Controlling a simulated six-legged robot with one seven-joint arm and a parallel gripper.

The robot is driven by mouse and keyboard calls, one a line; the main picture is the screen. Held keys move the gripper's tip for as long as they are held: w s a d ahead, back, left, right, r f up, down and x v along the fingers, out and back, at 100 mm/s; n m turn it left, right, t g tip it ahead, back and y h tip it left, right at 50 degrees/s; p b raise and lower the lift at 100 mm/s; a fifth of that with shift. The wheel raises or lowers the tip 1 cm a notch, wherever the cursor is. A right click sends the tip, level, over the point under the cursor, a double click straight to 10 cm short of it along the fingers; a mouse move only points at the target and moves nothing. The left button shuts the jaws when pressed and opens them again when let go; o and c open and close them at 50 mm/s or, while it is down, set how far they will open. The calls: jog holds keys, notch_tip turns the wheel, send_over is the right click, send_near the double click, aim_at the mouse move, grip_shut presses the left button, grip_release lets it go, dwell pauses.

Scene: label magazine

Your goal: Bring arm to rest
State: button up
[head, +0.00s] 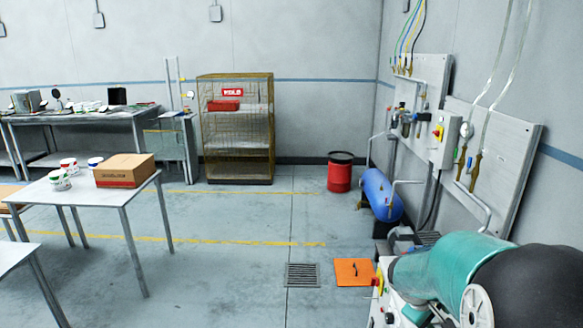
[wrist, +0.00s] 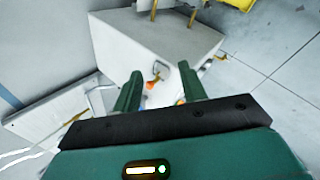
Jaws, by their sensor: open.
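My gripper (wrist: 160,92) shows in the wrist view. Its two dark green fingers stand apart, with nothing held between them. A light grey box-like cabinet (wrist: 150,40) lies beyond the fingertips, with small orange-brown fittings on its near side. I cannot tell how far the fingers are from it. In the head view, a teal and black part of my arm fills the lower right corner. My gripper is not visible there.
In the head view, wall panels with hoses (head: 424,100) stand right, above a blue tank (head: 381,194). A red drum (head: 340,174) and wire cage (head: 235,148) stand at the back. A table (head: 110,200) bears a cardboard box (head: 124,170). The middle floor is open.

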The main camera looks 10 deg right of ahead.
jog(key=s+a+r+m+t+y, duration=0.1)
jog(key=s+a+r, duration=0.3)
jog(key=a, duration=0.4)
jog(key=s+a+r+m+t+y, duration=0.1)
jog(key=s+a+r+t+y, duration=0.1)
jog(key=s+a+r, duration=0.3)
jog(key=s+a+r+m+t+y, duration=0.1)
jog(key=s+a+r+y, duration=0.3)
jog(key=a, duration=0.8)
jog(key=s+m, duration=0.1)
jog(key=s, duration=0.1)
jog(key=shift+s+a+r, duration=0.3)
jog(key=shift+s+a, duration=0.05)
jog(key=shift+c, duration=0.6)
